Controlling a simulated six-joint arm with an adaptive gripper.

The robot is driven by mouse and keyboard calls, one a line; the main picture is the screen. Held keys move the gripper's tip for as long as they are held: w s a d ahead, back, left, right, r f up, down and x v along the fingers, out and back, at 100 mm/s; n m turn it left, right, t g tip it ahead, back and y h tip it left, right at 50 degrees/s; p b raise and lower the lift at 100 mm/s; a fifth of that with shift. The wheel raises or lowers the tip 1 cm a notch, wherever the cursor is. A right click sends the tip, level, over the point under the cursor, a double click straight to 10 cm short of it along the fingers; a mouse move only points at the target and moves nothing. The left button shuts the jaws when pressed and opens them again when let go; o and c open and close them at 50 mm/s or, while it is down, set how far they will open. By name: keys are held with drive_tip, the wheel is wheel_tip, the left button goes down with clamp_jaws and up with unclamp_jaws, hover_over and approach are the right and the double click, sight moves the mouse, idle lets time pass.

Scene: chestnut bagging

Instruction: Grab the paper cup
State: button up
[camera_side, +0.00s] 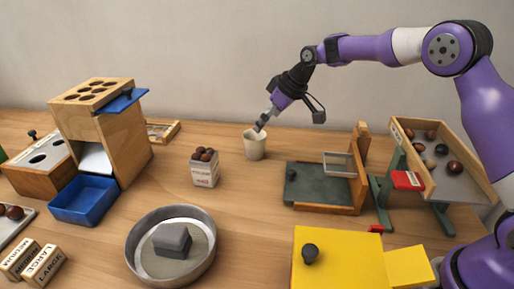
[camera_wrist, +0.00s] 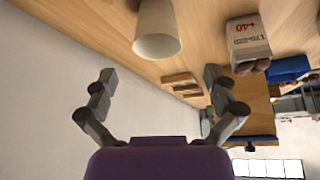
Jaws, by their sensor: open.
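The paper cup (camera_side: 254,146) is white and stands upright and empty-looking on the wooden table near the back middle. It also shows at the top of the wrist view (camera_wrist: 157,32), with its rim toward my gripper. My gripper (camera_side: 262,123) is at the cup's rim in the side view, tilted down from the upper right. In the wrist view my gripper (camera_wrist: 158,82) has its two fingers spread wide, with nothing between them. The cup appears beyond the fingertips. I cannot tell whether a finger touches the rim.
A small white bag of chestnuts (camera_side: 205,172) stands left of the cup; it shows in the wrist view (camera_wrist: 248,40). A green board with a wooden frame (camera_side: 318,187) is to the right. A metal pan scale (camera_side: 132,243) sits in front. The table around the cup is clear.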

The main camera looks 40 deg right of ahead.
sight(255, 145)
drive_tip(key=x, duration=0.9)
drive_tip(key=shift+s+d, duration=0.1)
drive_tip(key=shift+d, duration=0.05)
drive_tip(key=c, duration=0.7)
